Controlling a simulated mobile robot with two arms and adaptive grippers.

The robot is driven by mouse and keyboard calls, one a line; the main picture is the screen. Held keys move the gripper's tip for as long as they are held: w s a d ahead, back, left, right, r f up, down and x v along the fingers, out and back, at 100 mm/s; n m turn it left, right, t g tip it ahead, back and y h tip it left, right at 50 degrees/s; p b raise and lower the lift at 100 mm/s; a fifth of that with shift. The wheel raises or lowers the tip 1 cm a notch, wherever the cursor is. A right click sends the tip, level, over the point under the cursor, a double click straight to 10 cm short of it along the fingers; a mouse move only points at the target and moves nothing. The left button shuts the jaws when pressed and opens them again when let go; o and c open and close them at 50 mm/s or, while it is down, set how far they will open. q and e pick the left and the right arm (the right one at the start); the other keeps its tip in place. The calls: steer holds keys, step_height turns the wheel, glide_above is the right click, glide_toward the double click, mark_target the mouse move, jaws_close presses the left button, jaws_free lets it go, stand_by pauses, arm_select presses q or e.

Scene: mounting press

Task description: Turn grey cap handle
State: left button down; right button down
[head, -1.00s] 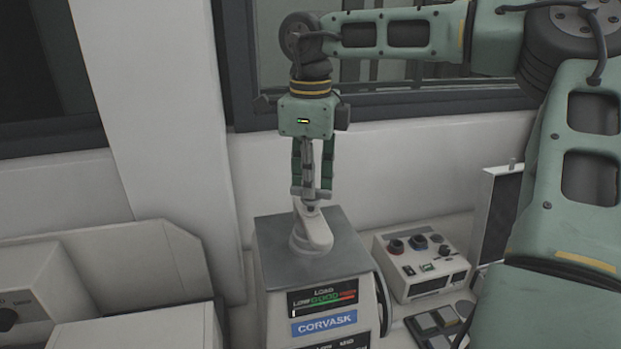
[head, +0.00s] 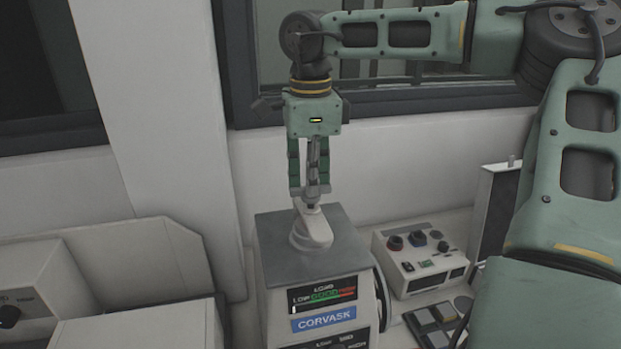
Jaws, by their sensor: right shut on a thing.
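The grey cap handle (head: 313,229) sits on the grey top plate (head: 345,249) of the mounting press (head: 273,306), which carries a CORVASK label and a load scale. The handle is a pale rounded cap with a short upright part. My right gripper (head: 309,192) points straight down from above, its fingers closed at the upper part of the handle. The fingers hide part of the handle's top. My left gripper is not in view.
A small control box (head: 421,262) with knobs stands to the right of the press, with a dark upright panel (head: 493,212) beyond it. A pale machine (head: 133,262) stands at the left. The wall and window frame are close behind.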

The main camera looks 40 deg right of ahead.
steer(key=c, duration=1.8)
jaws_free()
steer(key=shift+c, duration=0.2)
steer(key=shift+r, duration=0.1)
step_height(320, 180, up, 12)
steer(key=shift+f, duration=0.2)
